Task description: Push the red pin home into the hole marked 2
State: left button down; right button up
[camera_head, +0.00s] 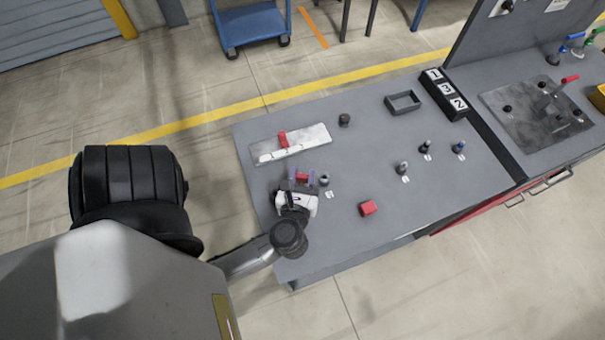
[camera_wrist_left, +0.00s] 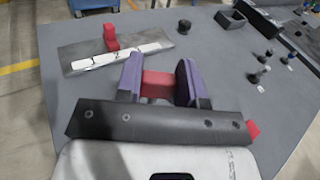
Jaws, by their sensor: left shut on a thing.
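My left gripper (camera_head: 301,177) is over the near left part of the grey table, its purple fingers shut on a red piece (camera_wrist_left: 157,84). Only part of this piece shows between the fingers. A second red piece (camera_head: 283,139) stands on a metal plate (camera_head: 318,133) beyond the gripper; it also shows in the left wrist view (camera_wrist_left: 111,38). A third red piece (camera_head: 368,208) lies to the right of the gripper. I cannot tell which is the pin. A dark block (camera_head: 438,96) at the far right carries labels 1, 3 and 2. No hole is clear.
A white sectioned strip (camera_head: 280,153) lies on the plate. A black knob (camera_head: 344,120) and an open dark tray (camera_head: 402,102) stand further back. Several small posts, one here (camera_head: 402,168), stand at the right with white tags. The table's front right is clear.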

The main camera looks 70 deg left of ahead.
aim_at(303, 184)
pick_arm(q)
jog(key=shift+f+b, duration=1.25)
jog(key=shift+f, duration=0.5)
jog(key=shift+f, duration=0.3)
dwell(0.7)
jog(key=shift+f+b, duration=0.15)
jog(key=shift+b, duration=0.2)
dwell(0.4)
jog(key=shift+f, duration=0.1)
dwell(0.7)
jog(key=shift+d+f, duration=0.1)
dwell(0.7)
